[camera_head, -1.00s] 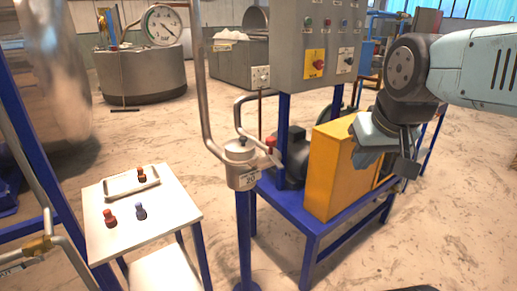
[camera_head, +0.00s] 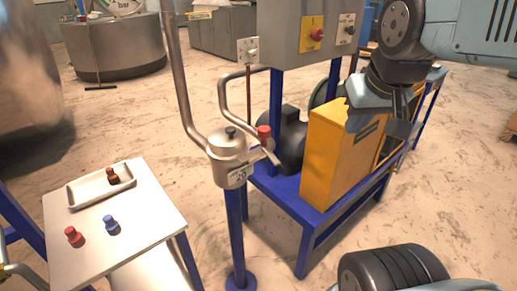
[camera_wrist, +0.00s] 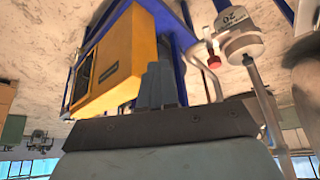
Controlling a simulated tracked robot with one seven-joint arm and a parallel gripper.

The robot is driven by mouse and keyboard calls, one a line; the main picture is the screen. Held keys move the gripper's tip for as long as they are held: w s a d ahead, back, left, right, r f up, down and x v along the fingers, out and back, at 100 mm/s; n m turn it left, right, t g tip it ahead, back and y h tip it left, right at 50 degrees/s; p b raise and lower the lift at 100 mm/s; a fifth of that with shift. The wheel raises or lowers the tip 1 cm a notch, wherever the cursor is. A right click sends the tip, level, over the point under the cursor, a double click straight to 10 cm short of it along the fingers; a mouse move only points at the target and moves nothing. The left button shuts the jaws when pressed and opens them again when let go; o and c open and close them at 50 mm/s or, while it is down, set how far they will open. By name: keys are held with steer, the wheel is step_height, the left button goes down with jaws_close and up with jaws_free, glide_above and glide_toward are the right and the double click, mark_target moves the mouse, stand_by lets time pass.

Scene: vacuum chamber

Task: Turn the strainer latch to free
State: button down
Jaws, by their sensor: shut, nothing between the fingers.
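The strainer (camera_head: 228,172) is a grey metal canister with a label reading 20, on a blue post left of the yellow cabinet. A lever latch with a red knob (camera_head: 264,133) sticks out at its right side. In the wrist view the strainer (camera_wrist: 240,42) appears upside down at the upper right, with the red knob (camera_wrist: 214,62) beside it. My gripper (camera_head: 392,132) is right of the strainer and well apart from it, in front of the cabinet in the picture. In the wrist view its fingers (camera_wrist: 160,72) are together and empty.
The yellow cabinet (camera_head: 330,160) stands on a blue frame (camera_head: 305,215) right of the strainer. A grey control box (camera_head: 305,35) hangs above. A bent pipe (camera_head: 178,75) rises from the strainer. A white table (camera_head: 130,235) with a tray (camera_head: 80,190) and small knobs is at left.

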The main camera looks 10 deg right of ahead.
steer(key=w+a+f+n+g+h, duration=0.1)
steer(key=w+a+f+n+h, duration=0.3)
steer(key=a+n, duration=0.4)
steer(key=w+a+f+n+g+h, duration=0.15)
steer(key=w+a+f+n, duration=0.35)
steer(key=a, duration=0.5)
steer(key=w+a+f+n+g+h, duration=0.1)
steer(key=w+a+f+n+h, duration=0.3)
steer(key=a+n, duration=0.45)
steer(key=shift+t+y, duration=0.25)
steer(key=shift+y, duration=0.2)
steer(key=x, duration=0.5)
steer(key=w+x, duration=0.1)
steer(key=x, duration=0.2)
steer(key=shift+d, duration=0.25)
steer(key=shift+w+d+f, duration=0.1)
steer(key=shift+w+d, duration=0.1)
steer(key=shift+d, duration=0.5)
steer(key=shift+w+d, duration=0.2)
steer(key=shift+d, duration=0.45)
steer(key=shift+w+d+f, duration=0.1)
steer(key=shift+w+d, duration=0.15)
steer(key=shift+d, duration=0.45)
